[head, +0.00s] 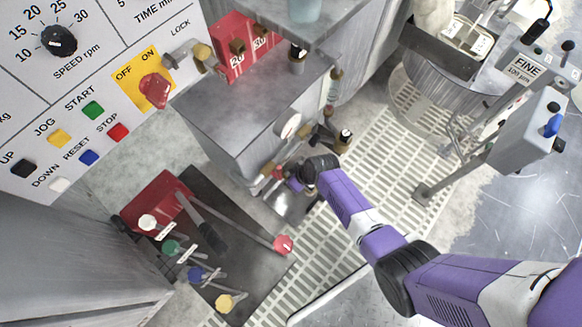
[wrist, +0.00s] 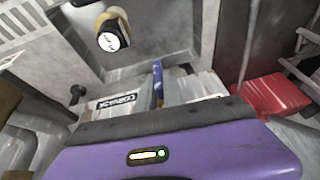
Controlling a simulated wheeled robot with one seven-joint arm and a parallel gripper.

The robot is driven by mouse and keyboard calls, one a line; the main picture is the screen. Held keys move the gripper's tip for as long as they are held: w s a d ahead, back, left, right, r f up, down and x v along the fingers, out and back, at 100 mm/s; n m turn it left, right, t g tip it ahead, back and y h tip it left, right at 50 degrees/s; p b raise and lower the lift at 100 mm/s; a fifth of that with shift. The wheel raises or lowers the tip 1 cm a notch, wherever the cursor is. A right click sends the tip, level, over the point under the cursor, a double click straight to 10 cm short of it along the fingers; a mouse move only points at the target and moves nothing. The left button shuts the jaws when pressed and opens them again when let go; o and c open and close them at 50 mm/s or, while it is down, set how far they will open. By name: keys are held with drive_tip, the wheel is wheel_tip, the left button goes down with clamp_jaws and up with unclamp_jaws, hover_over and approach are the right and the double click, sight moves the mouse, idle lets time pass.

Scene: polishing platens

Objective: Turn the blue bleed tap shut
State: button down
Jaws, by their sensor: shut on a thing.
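The blue bleed tap (wrist: 157,78) shows in the wrist view as a narrow upright blue handle between the grey fingers of my gripper (wrist: 158,90). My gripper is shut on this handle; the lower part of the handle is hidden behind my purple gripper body. In the head view my gripper (head: 296,182) is at the low pipework in front of the grey cabinet (head: 235,110). The tap cannot be made out clearly there, and my wrist covers part of the area.
A round gauge (head: 288,125) sits above the pipework, with brass fittings (head: 342,137) to its right. Pale floor grating (head: 365,160) is open to the right.

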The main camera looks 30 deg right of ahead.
drive_tip(key=y+b, duration=0.1)
drive_tip(key=y, duration=0.1)
drive_tip(key=b, duration=0.1)
drive_tip(key=shift+w+d+f+m+g+y+b, duration=0.1)
drive_tip(key=shift+d+f+m+g+y+b, duration=0.2)
drive_tip(key=shift+g+y, duration=0.1)
drive_tip(key=y+b, duration=0.2)
drive_tip(key=b, duration=0.1)
drive_tip(key=m+y+b, duration=0.1)
drive_tip(key=y+b, duration=0.1)
drive_tip(key=g+y+b, duration=0.1)
drive_tip(key=y+b, duration=0.1)
drive_tip(key=b, duration=0.1)
drive_tip(key=shift+d+f+b, duration=0.1)
drive_tip(key=shift+d+b, duration=0.15)
drive_tip(key=shift+b, duration=0.1)
drive_tip(key=c, duration=1.5)
unclamp_jaws()
